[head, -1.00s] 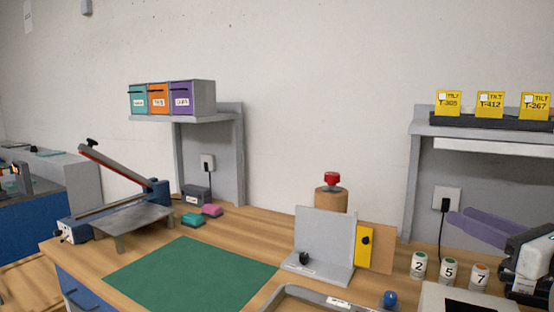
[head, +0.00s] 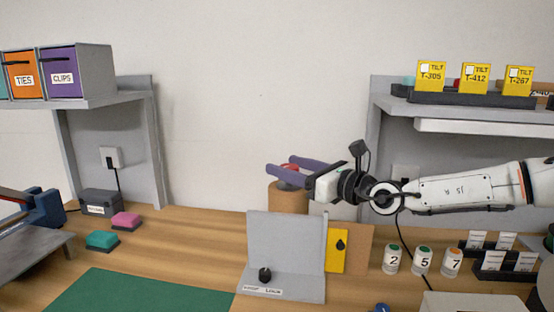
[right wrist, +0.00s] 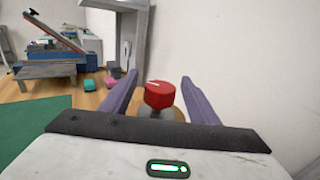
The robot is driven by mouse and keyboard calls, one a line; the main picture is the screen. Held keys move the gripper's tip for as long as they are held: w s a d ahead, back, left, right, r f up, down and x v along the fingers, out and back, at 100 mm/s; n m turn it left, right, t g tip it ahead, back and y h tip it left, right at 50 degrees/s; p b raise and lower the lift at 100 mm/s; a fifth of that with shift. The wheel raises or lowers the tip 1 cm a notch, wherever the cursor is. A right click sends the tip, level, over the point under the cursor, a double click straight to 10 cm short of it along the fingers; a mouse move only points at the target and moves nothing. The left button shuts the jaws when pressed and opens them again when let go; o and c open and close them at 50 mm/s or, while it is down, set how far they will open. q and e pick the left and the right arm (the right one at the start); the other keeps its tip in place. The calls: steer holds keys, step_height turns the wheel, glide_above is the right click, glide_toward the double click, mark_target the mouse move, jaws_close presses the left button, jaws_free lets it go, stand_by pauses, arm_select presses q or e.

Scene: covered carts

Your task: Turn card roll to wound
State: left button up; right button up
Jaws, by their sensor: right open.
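A brown roll (head: 288,197) stands upright behind a grey stand on the bench, with a red knob (head: 291,167) on top. It appears to be the card roll. My right gripper (head: 281,164) is open, its two purple fingers reaching in from the right at knob height. In the right wrist view the red knob (right wrist: 159,95) sits between the two fingers (right wrist: 160,78), with a gap on each side. A pale mark shows on the knob's top. The front of the roll is partly hidden by the grey stand. My left gripper is not in view.
The grey stand (head: 285,240) carries a black knob (head: 265,274) and a yellow plate (head: 337,247) beside it. Numbered jars (head: 422,260) stand to the right. A green mat (head: 130,292) lies front left. A shelf (head: 450,105) with yellow tilt cards is above my right arm.

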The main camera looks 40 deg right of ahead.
mark_target(278, 183)
steer(key=shift+w, duration=0.5)
steer(key=shift+w+a+f, duration=0.1)
steer(key=shift+w+f, duration=0.1)
steer(key=shift+w, duration=0.45)
steer(key=shift+w+b, duration=0.45)
steer(key=shift+w, duration=0.15)
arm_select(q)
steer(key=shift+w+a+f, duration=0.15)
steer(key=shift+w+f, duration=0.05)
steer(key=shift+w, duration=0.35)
arm_select(e)
steer(key=shift+w+r, duration=0.15)
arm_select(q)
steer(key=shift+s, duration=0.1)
arm_select(e)
steer(key=shift+c, duration=0.6)
steer(key=c, duration=0.9)
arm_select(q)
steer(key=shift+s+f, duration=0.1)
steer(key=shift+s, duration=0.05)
